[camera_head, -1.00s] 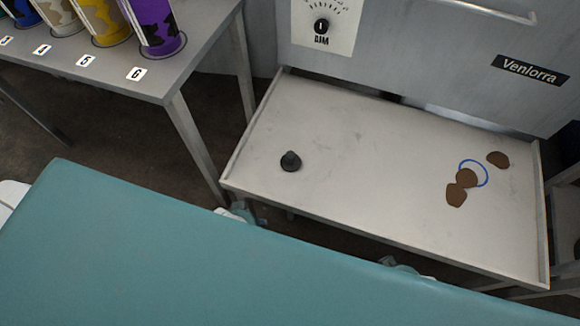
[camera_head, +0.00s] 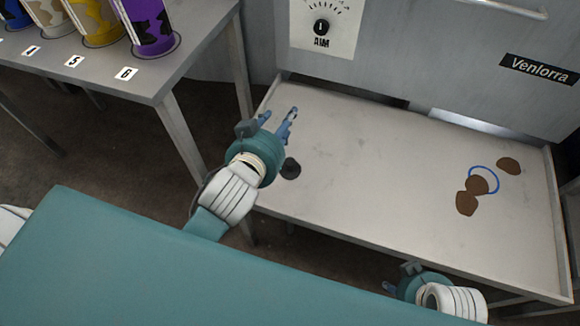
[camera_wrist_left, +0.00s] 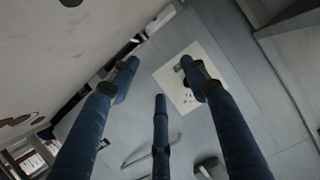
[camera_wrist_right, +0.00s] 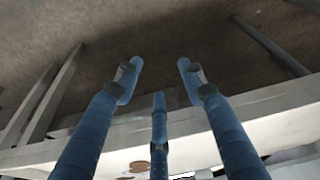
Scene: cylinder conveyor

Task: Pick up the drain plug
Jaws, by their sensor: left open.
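The drain plug (camera_head: 291,168) is a small black knob-like piece standing on the light grey tray table (camera_head: 370,160), near its left end. My left gripper (camera_head: 279,115) is over the left end of the table, above and beside the plug in the picture, with the wrist partly overlapping the plug. In the left wrist view its blue fingers (camera_wrist_left: 157,66) are spread and empty, and a dark bit at the top edge may be the plug. My right gripper (camera_head: 400,278) is low by the table's front edge, and in the right wrist view its fingers (camera_wrist_right: 158,68) are spread and empty.
Brown flat pieces (camera_head: 466,203) and a blue ring (camera_head: 496,186) lie at the table's right. A raised rim edges the table. A grey machine panel with a dial (camera_head: 321,28) stands behind. A numbered stand (camera_head: 165,85) with coloured cylinders is at upper left.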

